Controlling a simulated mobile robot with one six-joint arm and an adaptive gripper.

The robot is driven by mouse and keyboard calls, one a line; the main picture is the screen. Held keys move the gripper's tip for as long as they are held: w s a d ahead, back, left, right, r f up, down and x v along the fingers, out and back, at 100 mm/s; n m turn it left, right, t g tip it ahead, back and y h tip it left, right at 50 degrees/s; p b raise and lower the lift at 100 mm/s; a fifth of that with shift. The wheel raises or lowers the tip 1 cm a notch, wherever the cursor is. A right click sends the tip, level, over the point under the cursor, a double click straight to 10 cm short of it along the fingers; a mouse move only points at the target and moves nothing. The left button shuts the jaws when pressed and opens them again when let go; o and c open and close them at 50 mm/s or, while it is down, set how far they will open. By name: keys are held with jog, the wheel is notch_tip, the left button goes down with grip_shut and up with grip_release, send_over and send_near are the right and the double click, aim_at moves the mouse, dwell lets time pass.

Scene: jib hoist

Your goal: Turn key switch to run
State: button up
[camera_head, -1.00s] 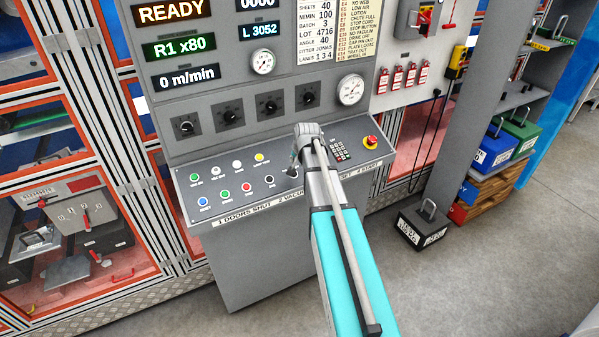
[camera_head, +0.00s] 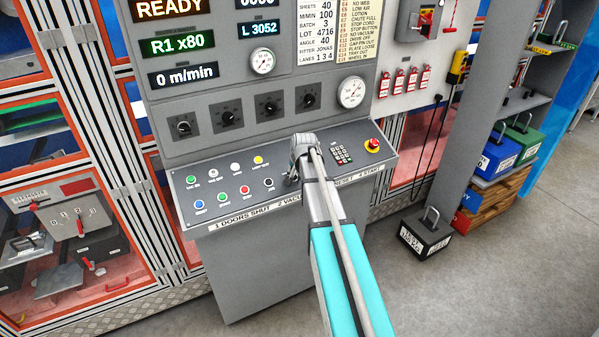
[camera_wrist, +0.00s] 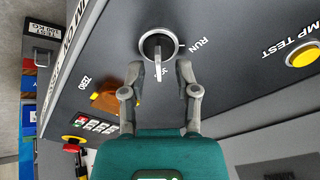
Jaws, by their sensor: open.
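The key switch (camera_wrist: 158,46) is in the upper middle of the wrist view, a round silver ring with a dark centre and a pale key (camera_wrist: 157,59). The key's grip runs up and down the picture, its lower end over a partly hidden label. The word RUN is printed right of the ring. My gripper (camera_wrist: 159,72) is open, with one finger on each side of the key's lower end and visible gaps between. In the head view my gripper (camera_head: 297,168) is over the sloping console (camera_head: 237,190), where my arm hides the switch.
In the wrist view a yellow lamp-test button (camera_wrist: 303,55) is at right, and an orange part (camera_wrist: 108,97) is behind the left finger. A red emergency stop (camera_head: 374,145) and a keypad (camera_head: 342,154) are right of my gripper. A black weight (camera_head: 425,234) stands on the floor.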

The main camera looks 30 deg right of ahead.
grip_shut()
jog(key=shift+d, duration=0.2)
dwell(0.3)
